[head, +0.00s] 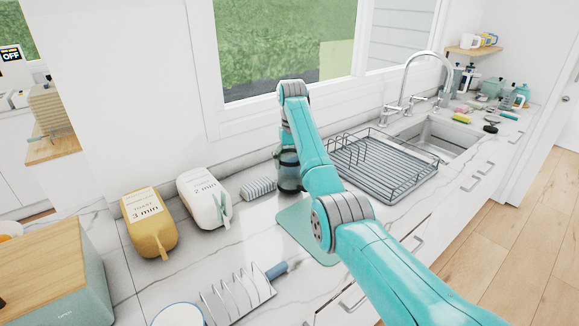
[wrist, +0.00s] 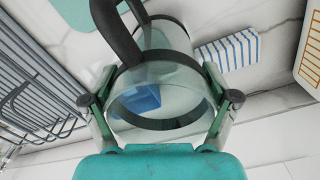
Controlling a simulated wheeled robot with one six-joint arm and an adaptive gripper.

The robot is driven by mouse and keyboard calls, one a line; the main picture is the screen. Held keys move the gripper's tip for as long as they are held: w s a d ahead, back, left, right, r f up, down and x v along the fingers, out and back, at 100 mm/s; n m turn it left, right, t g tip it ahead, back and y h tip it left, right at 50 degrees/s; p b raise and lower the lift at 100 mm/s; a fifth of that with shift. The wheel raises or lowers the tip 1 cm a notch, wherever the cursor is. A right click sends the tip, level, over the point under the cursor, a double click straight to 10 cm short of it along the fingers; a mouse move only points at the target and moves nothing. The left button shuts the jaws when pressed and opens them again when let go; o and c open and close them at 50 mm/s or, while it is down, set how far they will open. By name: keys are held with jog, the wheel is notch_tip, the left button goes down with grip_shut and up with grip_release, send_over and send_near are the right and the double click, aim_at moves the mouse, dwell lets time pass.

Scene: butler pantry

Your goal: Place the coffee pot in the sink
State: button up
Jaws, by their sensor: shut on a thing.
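The coffee pot (wrist: 165,57) is a clear glass vessel with dark bands and a dark handle. In the wrist view my gripper (wrist: 160,98) has its two fingers on either side of the pot's glass, shut on it. In the head view the pot (head: 289,172) shows beside my arm, near the window wall, partly hidden by the arm. I cannot tell whether it touches the counter. The sink (head: 433,135) is a steel basin at the right, under a tall curved faucet (head: 428,56).
A dark wire dish rack (head: 385,168) stands between the pot and the sink. A green mat (head: 300,232) lies in front of the pot. Bottles and sponges crowd the sink's far side.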

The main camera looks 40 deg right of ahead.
jog(key=shift+f, duration=0.85)
jog(key=shift+f, duration=0.15)
jog(key=o, duration=1.6)
jog(key=shift+c, duration=0.2)
